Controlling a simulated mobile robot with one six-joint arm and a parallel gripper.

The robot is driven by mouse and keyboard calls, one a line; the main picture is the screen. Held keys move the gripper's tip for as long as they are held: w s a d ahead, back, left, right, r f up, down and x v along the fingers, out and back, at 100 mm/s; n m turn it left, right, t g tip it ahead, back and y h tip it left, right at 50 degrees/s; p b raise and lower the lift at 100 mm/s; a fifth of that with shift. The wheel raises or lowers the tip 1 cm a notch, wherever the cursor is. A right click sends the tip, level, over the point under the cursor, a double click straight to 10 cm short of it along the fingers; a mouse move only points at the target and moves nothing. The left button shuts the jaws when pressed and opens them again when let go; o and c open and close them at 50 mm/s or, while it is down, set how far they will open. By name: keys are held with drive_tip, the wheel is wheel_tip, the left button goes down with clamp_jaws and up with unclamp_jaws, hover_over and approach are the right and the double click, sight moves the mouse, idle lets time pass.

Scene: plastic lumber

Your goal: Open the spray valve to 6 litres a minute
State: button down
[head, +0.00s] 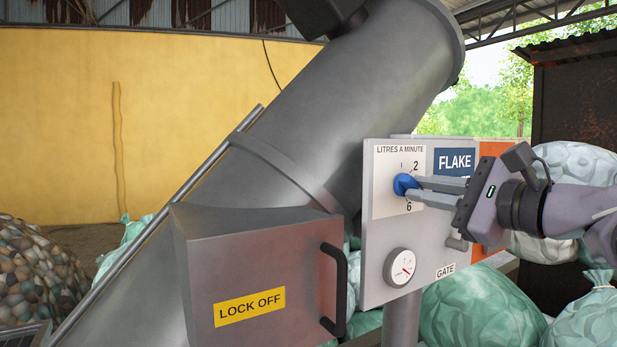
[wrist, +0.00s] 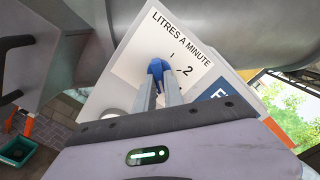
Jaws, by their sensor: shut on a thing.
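The spray valve is a blue knob (head: 404,184) on a white dial plate (head: 384,199) marked "LITRES A MINUTE", with a 2 at upper right and a 6 at lower right. My gripper (head: 411,188) comes in from the right and is shut on the blue knob. In the wrist view the knob (wrist: 156,67) sits between the tips of my two fingers, below the dial's lettering. The fingers hide part of the dial, and I cannot tell which mark the knob points to.
A round gauge (head: 399,267) and a "GATE" label (head: 446,271) are lower on the grey panel (head: 375,287). A "LOCK OFF" box (head: 255,264) with a black handle (head: 340,290) stands at left. A large grey tube (head: 330,110) rises behind. Full sacks (head: 480,305) lie around.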

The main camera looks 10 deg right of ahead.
drive_tip(key=shift+m+p, duration=1.2)
drive_tip(key=shift+m, duration=0.8)
drive_tip(key=shift+f, duration=0.1)
drive_tip(key=c, duration=1.4)
unclamp_jaws()
drive_tip(key=shift+c, duration=0.2)
drive_tip(key=shift+s, duration=0.1)
drive_tip(key=b+v, duration=0.1)
drive_tip(key=v, duration=1.6)
drive_tip(key=shift+s+b, duration=0.15)
drive_tip(key=shift+b, duration=0.25)
